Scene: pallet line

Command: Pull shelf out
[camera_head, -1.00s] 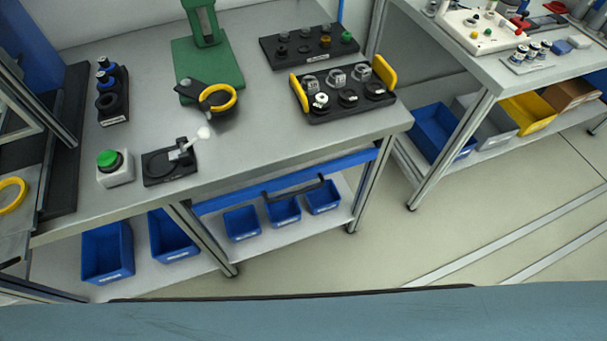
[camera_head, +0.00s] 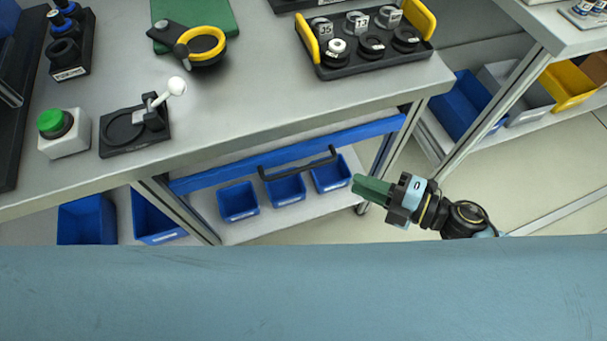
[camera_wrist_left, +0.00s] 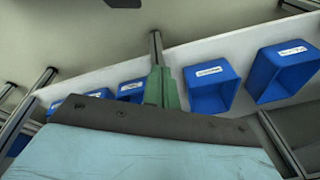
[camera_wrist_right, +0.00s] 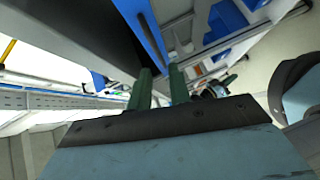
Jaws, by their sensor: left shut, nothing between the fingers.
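The shelf front is a blue bar (camera_head: 225,172) under the workbench top, with a black handle (camera_head: 298,167) along it. The bar also shows in the right wrist view (camera_wrist_right: 142,30). My right gripper (camera_head: 358,186) is right of the handle and apart from it in the head view. Its green fingers stand apart and empty in the right wrist view (camera_wrist_right: 158,82). My left gripper (camera_wrist_left: 160,85) is outside the head view. Its fingers are together with nothing between them, seen against the pale lower shelf with blue bins.
Blue bins (camera_head: 238,202) stand on the lower shelf below the bar. A table leg (camera_head: 178,210) stands left of them. The workbench (camera_head: 250,95) carries a black tray (camera_head: 355,70) and a green button box (camera_head: 64,132). Open floor (camera_head: 480,190) lies at the right.

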